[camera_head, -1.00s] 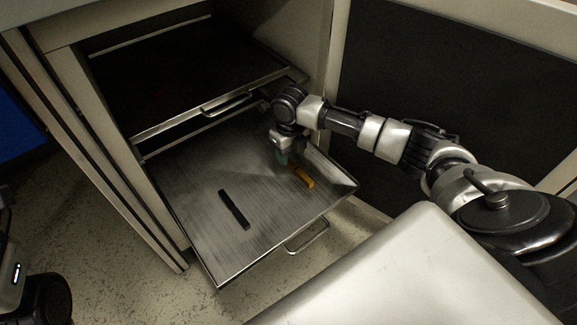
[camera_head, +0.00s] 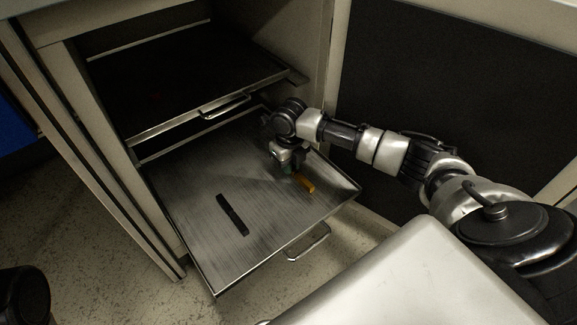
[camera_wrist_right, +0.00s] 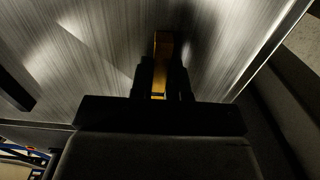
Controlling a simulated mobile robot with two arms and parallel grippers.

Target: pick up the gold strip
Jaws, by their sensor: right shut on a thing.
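The gold strip (camera_head: 305,184) is at the right side of the pulled-out lower metal drawer tray (camera_head: 190,215). My right gripper (camera_head: 290,170) reaches down over the strip's far end. In the right wrist view the gold strip (camera_wrist_right: 162,50) runs between the two dark fingers of my right gripper (camera_wrist_right: 161,82), which are shut on it. Its front part sticks out beyond the fingertips. I cannot tell whether it is lifted off the tray. My left gripper is not in view.
A black strip (camera_head: 232,214) lies on the tray to the left. An upper drawer (camera_head: 190,85) with a handle hangs above the back of the tray. A dark cabinet panel (camera_head: 450,80) stands to the right. The tray's front middle is bare.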

